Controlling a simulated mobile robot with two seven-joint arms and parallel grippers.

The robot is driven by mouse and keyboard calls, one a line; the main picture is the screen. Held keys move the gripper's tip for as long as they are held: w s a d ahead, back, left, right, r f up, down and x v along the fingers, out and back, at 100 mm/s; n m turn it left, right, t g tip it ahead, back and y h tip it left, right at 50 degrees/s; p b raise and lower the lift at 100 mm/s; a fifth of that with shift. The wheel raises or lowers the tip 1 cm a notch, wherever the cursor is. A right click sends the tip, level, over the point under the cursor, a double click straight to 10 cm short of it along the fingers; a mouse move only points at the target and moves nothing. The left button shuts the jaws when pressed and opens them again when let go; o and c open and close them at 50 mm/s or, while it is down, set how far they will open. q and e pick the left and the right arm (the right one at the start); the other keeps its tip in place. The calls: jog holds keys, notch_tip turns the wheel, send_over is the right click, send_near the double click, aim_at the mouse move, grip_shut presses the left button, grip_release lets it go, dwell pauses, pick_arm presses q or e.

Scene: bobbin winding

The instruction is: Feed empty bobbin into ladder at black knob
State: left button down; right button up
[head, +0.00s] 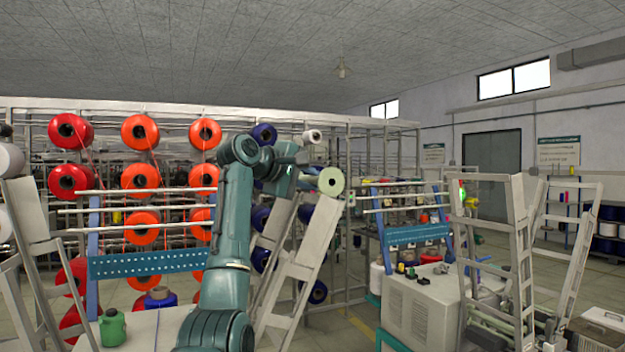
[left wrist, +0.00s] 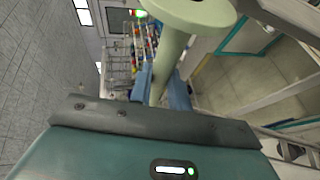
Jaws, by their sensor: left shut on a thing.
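My left arm rises from the bottom middle of the head view. Its gripper (head: 309,172) is shut on a pale green empty bobbin (head: 331,181), held high beside the top of a slanted pale ladder (head: 300,262). In the left wrist view, the gripper's blue fingers (left wrist: 163,90) close around the stem of the bobbin (left wrist: 185,12), whose round flange is nearest the top edge. Small black knobs (head: 400,268) show on that machine's top. My right gripper is not in view.
A creel rack with red and orange spools (head: 140,133) stands at left. A blue perforated panel (head: 150,262) is in front of it. A white spool (head: 312,136) is just above the gripper.

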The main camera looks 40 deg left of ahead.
pick_arm(q)
jog(key=shift+s+a+f+b, duration=0.1)
jog(key=shift+s+f+b, duration=0.1)
jog(key=shift+f+b, duration=0.35)
jog(key=shift+s+a+f+b, duration=0.2)
jog(key=shift+f+b, duration=0.2)
jog(key=shift+f, duration=0.25)
jog(key=shift+s+a+f+b, duration=0.1)
jog(key=shift+s+f+b, duration=0.1)
jog(key=shift+f+b, duration=0.35)
jog(key=shift+d+f, duration=0.1)
notch_tip(320, 180, down, 6)
jog(key=s+a+b, duration=0.1)
jog(key=s+b, duration=0.1)
jog(key=b, duration=0.3)
jog(key=shift+r, duration=0.25)
jog(key=shift+s+a, duration=0.1)
jog(key=f+b, duration=0.1)
jog(key=s+f+b, duration=0.1)
jog(key=f, duration=0.1)
jog(key=s+a+f+b, duration=0.1)
jog(key=f+b, duration=0.1)
jog(key=shift+f, duration=0.1)
